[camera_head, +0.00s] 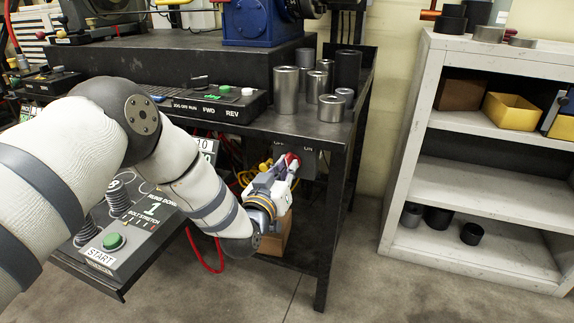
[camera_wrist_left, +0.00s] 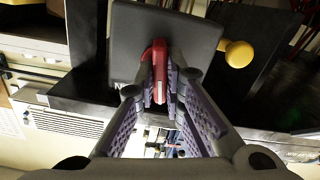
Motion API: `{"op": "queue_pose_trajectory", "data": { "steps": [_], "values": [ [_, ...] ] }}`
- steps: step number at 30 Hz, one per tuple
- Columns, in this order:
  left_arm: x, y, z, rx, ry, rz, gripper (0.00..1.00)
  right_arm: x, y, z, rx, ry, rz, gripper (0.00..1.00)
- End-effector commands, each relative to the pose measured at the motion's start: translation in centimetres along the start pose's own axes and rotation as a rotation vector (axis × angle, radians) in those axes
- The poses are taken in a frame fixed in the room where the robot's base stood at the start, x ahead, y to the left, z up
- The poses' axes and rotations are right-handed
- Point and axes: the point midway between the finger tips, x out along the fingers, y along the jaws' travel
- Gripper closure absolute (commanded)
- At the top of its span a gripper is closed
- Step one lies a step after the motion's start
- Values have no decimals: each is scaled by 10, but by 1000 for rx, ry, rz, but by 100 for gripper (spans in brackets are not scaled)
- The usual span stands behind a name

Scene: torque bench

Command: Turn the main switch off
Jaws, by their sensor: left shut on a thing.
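The main switch is a grey box (camera_head: 309,163) under the bench top, with small labels, one reading ON. It also shows in the left wrist view (camera_wrist_left: 200,32). Its red handle (camera_head: 293,158) is partly hidden by my gripper in the head view. In the left wrist view the red handle (camera_wrist_left: 159,66) stands between my fingers. My left gripper (camera_head: 286,167) is shut on the red handle, with a finger on each side of it. I cannot tell exactly which label the handle points to. My right gripper is not in view.
The dark bench (camera_head: 272,127) overhangs the switch, and its front leg (camera_head: 328,225) stands close to the right. Several metal cylinders (camera_head: 287,90) and a button panel (camera_head: 213,100) sit on top. A yellow knob (camera_wrist_left: 239,54) is beside the switch box. A white shelf (camera_head: 400,150) stands right.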

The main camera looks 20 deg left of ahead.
Motion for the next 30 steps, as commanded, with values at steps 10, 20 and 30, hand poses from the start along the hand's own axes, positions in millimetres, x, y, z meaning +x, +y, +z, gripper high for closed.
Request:
{"op": "queue_pose_trajectory", "data": {
  "steps": [10, 20, 30],
  "values": [
    [0, -1, 0, -303, -2, -1, 100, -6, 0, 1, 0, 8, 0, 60],
    [0, -1, 1, -498, -3, -1, 100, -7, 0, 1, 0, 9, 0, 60],
    [0, 0, 1, -575, -3, 0, 100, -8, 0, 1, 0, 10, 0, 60]
  ]
}}
